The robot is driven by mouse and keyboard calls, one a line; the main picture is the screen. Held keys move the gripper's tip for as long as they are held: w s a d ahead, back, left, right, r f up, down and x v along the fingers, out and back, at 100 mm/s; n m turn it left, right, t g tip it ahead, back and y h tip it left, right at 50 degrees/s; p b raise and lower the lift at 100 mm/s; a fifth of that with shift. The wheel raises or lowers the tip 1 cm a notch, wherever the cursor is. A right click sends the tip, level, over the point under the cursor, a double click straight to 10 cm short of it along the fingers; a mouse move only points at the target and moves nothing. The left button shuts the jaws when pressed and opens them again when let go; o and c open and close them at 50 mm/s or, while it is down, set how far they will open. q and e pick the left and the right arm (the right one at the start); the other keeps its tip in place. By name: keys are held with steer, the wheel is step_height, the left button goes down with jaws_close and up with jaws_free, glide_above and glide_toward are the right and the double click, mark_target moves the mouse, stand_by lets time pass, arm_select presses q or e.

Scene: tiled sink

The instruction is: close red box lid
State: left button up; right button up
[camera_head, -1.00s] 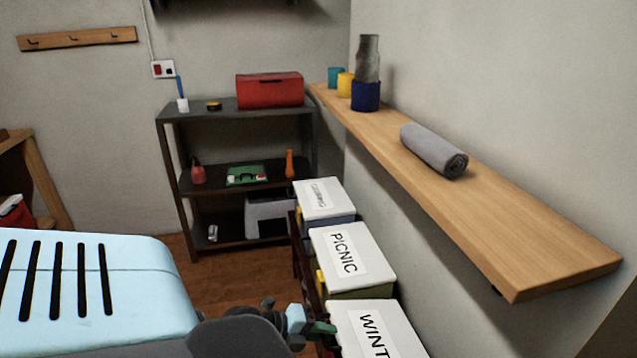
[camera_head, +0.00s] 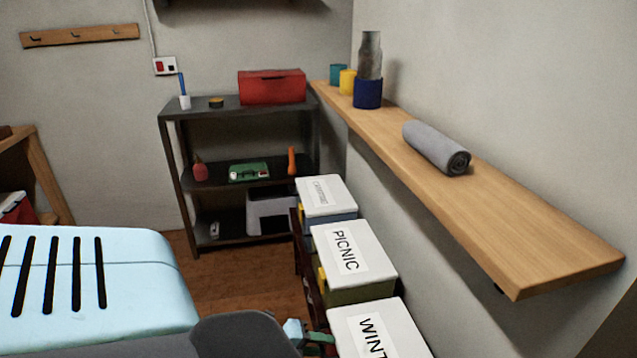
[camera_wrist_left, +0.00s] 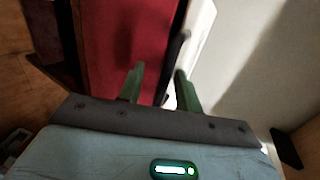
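A red box (camera_head: 271,87) sits on top of the dark shelf rack at the back in the head view and looks shut. In the left wrist view a large red panel (camera_wrist_left: 110,45) fills the upper middle, with a dark edge along its right side. I cannot tell whether it belongs to that box. My left gripper (camera_wrist_left: 160,70) has its two green fingers apart, close to the panel's lower right part; contact cannot be told. In the head view the left gripper (camera_head: 322,341) shows only partly, low beside the white-lidded boxes. My right gripper is not in view.
White-lidded boxes labelled PICNIC (camera_head: 342,248) and WINT (camera_head: 378,330) stand in a row along the right wall. A wooden wall shelf (camera_head: 480,210) with a rolled grey towel (camera_head: 436,147) juts out above them. Brown floor (camera_head: 240,280) shows in the middle.

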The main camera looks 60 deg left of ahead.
arm_select(q)
steer(key=shift+r, duration=0.15)
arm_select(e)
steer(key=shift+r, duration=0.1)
